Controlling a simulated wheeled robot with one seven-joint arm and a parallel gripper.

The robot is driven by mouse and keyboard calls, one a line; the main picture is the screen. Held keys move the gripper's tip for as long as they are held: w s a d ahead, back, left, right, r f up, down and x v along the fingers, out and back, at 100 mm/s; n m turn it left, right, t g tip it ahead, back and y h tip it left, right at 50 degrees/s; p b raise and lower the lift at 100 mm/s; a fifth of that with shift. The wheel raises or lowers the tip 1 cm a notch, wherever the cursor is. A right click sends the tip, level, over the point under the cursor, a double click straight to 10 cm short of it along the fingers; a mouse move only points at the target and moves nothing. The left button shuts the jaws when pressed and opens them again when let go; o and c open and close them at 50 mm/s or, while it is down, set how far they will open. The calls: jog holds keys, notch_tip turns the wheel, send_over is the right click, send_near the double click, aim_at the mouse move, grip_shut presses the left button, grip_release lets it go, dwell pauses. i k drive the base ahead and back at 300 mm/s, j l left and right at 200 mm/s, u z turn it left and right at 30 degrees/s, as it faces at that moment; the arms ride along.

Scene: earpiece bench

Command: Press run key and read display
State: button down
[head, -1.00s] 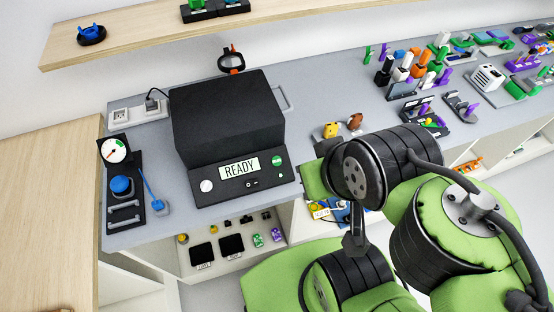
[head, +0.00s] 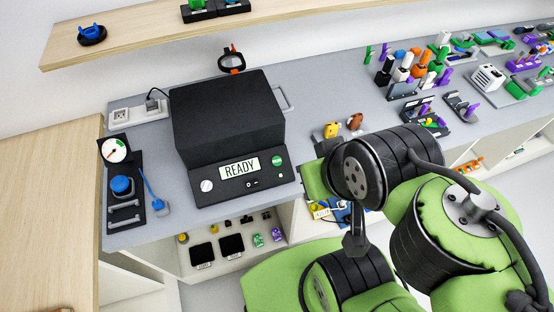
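A black box-shaped machine (head: 228,115) stands on the grey bench, its lid down. Its sloped front panel (head: 212,188) carries a lit display (head: 239,169) that reads READY. To the right of the display is a round green key (head: 277,161) with white lettering too small to read, and a tiny green light sits below it. A white round knob (head: 207,186) is at the panel's left, and a small black switch (head: 252,184) is below the display. My green and black arm is at the lower right, apart from the panel.
A pressure gauge (head: 114,149), a blue-topped part (head: 121,186) and a blue tool (head: 155,190) lie left of the machine. A yellow piece (head: 331,130) and a brown piece (head: 355,121) stand to its right. Racks of coloured parts fill the bench's far right. A wooden shelf (head: 150,32) runs above.

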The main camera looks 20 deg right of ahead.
aim_at(276, 160)
jog(key=k+j+u, duration=0.15)
jog(key=j+u, duration=0.2)
jog(key=k+j+u, duration=0.1)
jog(key=j+u, duration=0.25)
jog(key=k+j+u, duration=0.1)
jog(key=j+u, duration=0.2)
